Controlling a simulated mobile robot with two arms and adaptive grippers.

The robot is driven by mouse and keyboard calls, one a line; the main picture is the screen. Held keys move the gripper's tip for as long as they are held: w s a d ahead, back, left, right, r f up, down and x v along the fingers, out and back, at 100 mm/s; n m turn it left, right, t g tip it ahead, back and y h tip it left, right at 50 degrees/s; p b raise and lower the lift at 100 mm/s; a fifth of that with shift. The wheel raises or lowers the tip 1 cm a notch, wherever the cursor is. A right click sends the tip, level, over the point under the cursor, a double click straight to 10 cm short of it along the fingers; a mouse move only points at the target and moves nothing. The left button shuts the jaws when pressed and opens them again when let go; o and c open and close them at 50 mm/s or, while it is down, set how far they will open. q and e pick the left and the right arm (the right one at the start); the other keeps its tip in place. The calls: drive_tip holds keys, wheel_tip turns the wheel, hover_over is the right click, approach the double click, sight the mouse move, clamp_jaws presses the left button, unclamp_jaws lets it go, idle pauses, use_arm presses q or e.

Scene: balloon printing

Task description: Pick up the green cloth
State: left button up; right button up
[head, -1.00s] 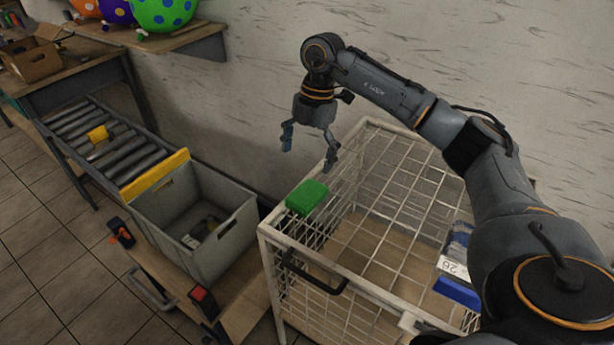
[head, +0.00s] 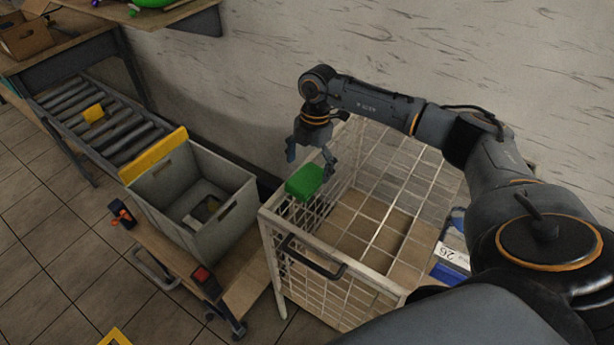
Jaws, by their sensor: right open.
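The green cloth (head: 305,182) is a small folded block. It rests over the top rim at the left corner of the white wire cart (head: 283,222). My right gripper (head: 310,168) is open with its fingers pointing down, just above and behind the cloth. One finger is to the left of the cloth and the other is near its right edge. I cannot tell whether a finger touches the cloth. My left gripper is not in view.
A grey bin (head: 203,225) stands left of the cart, at the end of a roller conveyor (head: 118,130). A blue and white item (head: 450,262) is at the cart's right side. The wall (head: 400,45) is close behind the cart.

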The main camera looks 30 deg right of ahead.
sight(307, 181)
wheel_tip(307, 181, down, 3)
drive_tip(key=shift+a+r, duration=0.1)
drive_tip(key=shift+r, duration=0.05)
drive_tip(key=shift+a, duration=0.1)
drive_tip(key=c, duration=1.1)
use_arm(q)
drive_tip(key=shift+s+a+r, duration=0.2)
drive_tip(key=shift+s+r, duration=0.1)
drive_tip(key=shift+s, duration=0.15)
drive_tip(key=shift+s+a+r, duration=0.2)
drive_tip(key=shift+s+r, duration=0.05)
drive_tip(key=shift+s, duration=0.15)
use_arm(e)
drive_tip(key=shift+c, duration=0.2)
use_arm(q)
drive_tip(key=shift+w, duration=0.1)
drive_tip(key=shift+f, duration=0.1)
